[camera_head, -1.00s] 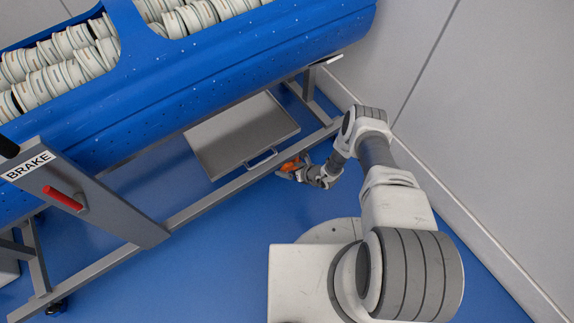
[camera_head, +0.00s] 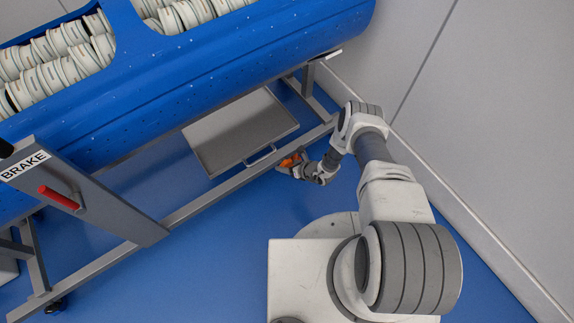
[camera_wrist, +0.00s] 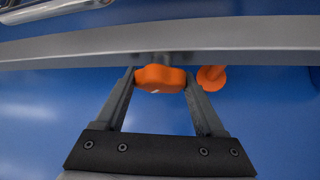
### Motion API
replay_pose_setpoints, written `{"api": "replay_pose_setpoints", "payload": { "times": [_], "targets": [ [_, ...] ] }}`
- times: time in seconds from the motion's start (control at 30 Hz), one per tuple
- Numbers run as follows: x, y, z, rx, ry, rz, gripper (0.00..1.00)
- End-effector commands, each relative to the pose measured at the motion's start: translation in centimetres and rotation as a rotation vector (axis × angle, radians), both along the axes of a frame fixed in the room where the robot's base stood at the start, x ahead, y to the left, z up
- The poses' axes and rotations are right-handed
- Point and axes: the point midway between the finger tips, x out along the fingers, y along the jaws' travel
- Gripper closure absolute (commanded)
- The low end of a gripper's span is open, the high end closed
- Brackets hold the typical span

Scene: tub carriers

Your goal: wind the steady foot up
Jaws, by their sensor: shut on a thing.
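The steady foot has an orange knob (camera_wrist: 160,78) at the grey lower rail of the tub carrier, seen large in the wrist view. Its orange foot pad (camera_wrist: 211,77) shows lower down, to the right of the knob, over the blue floor; I cannot tell whether it touches the floor. My gripper (camera_wrist: 159,84) is shut on the knob, one finger on each side. In the head view the knob (camera_head: 289,160) is a small orange patch at my gripper (camera_head: 287,167), beside the rail. The spindle is mostly hidden.
The grey rail (camera_wrist: 240,32) runs across just beyond my gripper. A blue tub (camera_head: 200,75) full of pale rings sits on the frame above. A grey tray (camera_head: 240,130) hangs beneath it. The brake plate with a red handle (camera_head: 60,198) is at left. A wall stands at right.

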Motion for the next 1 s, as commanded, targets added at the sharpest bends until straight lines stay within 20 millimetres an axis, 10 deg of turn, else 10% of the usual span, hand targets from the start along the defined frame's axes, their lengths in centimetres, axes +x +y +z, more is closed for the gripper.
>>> {"api": "replay_pose_setpoints", "payload": {
  "times": [1.0],
  "targets": [
    [0.10,0.04,0.05,0.226,0.150,0.000,0.84]
  ]
}}
